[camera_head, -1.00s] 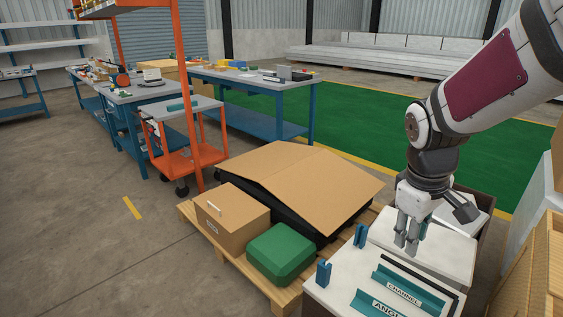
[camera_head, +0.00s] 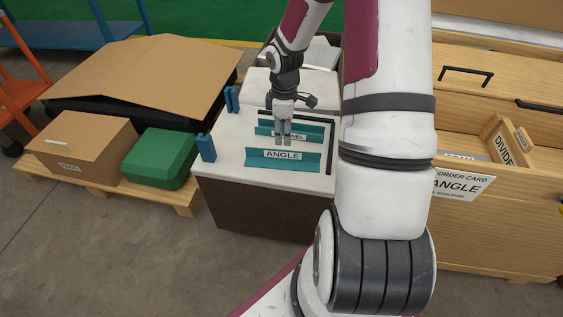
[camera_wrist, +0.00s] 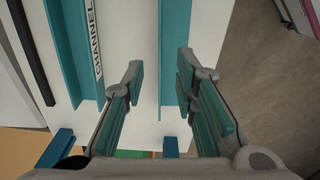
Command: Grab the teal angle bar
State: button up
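The teal angle bar (camera_head: 256,158), labelled ANGLE, lies on the white top of the jig stand (camera_head: 222,160), nearest its front edge. A teal channel bar (camera_head: 264,130) lies behind it, partly hidden by my fingers. My gripper (camera_head: 283,143) points down above the bars in the head view. In the wrist view my gripper (camera_wrist: 162,80) is open, its two teal-padded fingers apart. The unlabelled teal bar seen between and beyond the fingertips appears to be the angle bar (camera_wrist: 172,50). The channel bar (camera_wrist: 75,50) lies left of the fingers. I see no contact with either bar.
Two blue upright blocks (camera_head: 207,147) (camera_head: 231,99) stand at the stand's left edge. A pallet (camera_head: 186,204) with a brown box (camera_head: 85,147) and green case (camera_head: 158,157) is left. A wooden cabinet (camera_head: 500,235) with an order card (camera_head: 465,186) reading ANGLE is right.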

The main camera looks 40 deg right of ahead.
aim_at(283, 158)
notch_tip(283, 158, down, 9)
jog(key=b, duration=0.4)
jog(key=shift+w+a, duration=0.1)
jog(key=shift+r, duration=0.1)
grip_shut()
